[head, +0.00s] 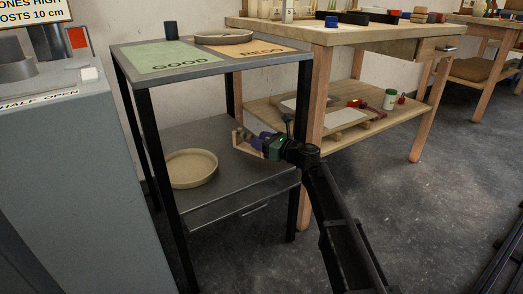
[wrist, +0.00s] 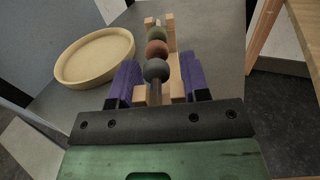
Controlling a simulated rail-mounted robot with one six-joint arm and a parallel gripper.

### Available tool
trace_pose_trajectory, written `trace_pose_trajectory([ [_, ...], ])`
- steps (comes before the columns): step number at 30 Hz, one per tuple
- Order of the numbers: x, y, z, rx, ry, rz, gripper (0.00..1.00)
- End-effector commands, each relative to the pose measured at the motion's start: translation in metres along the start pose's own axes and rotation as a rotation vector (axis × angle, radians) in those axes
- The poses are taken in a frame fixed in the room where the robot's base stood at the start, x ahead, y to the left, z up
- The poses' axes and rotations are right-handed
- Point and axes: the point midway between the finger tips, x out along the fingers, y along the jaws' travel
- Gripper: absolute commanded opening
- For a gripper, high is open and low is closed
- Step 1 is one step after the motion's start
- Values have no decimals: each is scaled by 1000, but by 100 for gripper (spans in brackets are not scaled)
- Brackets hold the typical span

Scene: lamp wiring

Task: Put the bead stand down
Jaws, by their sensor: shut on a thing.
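The bead stand (wrist: 172,86) is a light wooden frame with a rod carrying a green, a reddish-brown and a dark grey bead. In the wrist view it lies between the purple pads of my gripper (wrist: 163,80), which is shut on it. In the head view the gripper (head: 262,143) holds the stand (head: 243,146) at the right side of the lower shelf (head: 222,140) of the metal cart. Whether the stand touches the shelf cannot be told.
A round cream tray (head: 191,168) sits on the lower shelf, left of the stand. The cart's top has a green GOOD area (head: 160,59) and an orange REDO area (head: 250,49) with a round tray (head: 224,37). A wooden workbench (head: 345,35) stands close on the right.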

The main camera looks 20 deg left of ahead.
Motion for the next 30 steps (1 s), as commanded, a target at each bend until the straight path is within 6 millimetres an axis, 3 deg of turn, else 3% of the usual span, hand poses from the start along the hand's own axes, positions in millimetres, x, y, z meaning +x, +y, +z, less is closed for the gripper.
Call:
trace_pose_trajectory([
  [7,-1,0,-40,0,0,0,13],
  [13,-1,0,-35,0,0,0,13],
  [14,-1,0,-35,0,0,0,47],
  [18,-1,0,-35,0,0,0,68],
  [26,-2,0,-35,0,0,0,68],
  [30,-18,0,-35,0,0,-1,68],
])
